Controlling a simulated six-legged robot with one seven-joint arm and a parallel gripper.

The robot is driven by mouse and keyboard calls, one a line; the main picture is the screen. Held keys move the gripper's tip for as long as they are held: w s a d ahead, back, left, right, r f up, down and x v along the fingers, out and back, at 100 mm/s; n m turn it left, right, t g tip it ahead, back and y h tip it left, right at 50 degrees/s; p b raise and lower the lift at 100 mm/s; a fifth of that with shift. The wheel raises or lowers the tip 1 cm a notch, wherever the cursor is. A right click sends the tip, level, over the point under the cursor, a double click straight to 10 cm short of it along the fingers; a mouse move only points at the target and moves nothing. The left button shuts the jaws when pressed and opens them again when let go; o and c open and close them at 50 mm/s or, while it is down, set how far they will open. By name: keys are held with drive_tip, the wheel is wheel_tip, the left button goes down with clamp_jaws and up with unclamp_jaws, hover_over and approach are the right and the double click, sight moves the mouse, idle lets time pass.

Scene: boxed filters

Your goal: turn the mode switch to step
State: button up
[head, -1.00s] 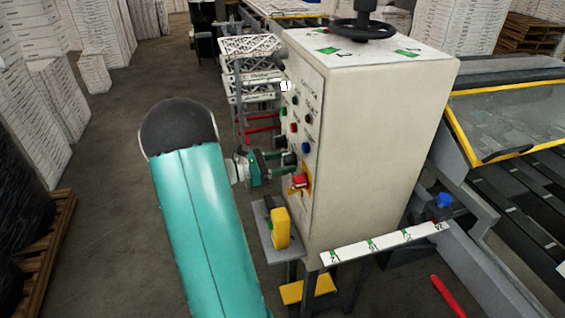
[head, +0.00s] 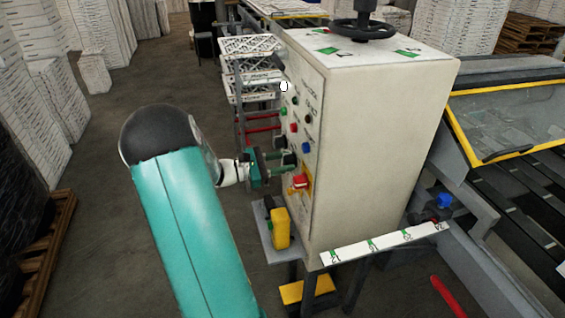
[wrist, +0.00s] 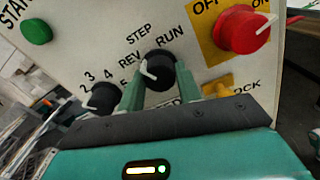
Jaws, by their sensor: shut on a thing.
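The mode switch (wrist: 161,72) is a black knob with a white pointer on the panel of the cream control cabinet (head: 385,130). The labels REV, STEP and RUN stand around it in the wrist view. Its pointer is tilted to the upper left, toward the side of REV and STEP; exactly which mark it meets I cannot tell. My gripper (wrist: 162,66) has a green finger on each side of the knob and is shut on it. In the head view my gripper (head: 281,163) is at the panel's lower part, and its fingers largely hide the knob.
A red switch (wrist: 242,29) on a yellow plate marked OFF and ON is right of the knob. A numbered black knob (wrist: 103,98) is to the left, and a green button (wrist: 36,31) is farther left. A yellow box (head: 280,228) stands on a grey shelf below my gripper.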

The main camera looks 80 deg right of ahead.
drive_tip(key=m, duration=0.5)
drive_tip(key=shift+m, duration=0.3)
idle(0.4)
drive_tip(key=o, duration=1)
drive_tip(key=shift+w, duration=0.1)
drive_tip(key=v, duration=1.3)
drive_tip(key=shift+w+a, duration=0.15)
drive_tip(key=shift+w, duration=0.1)
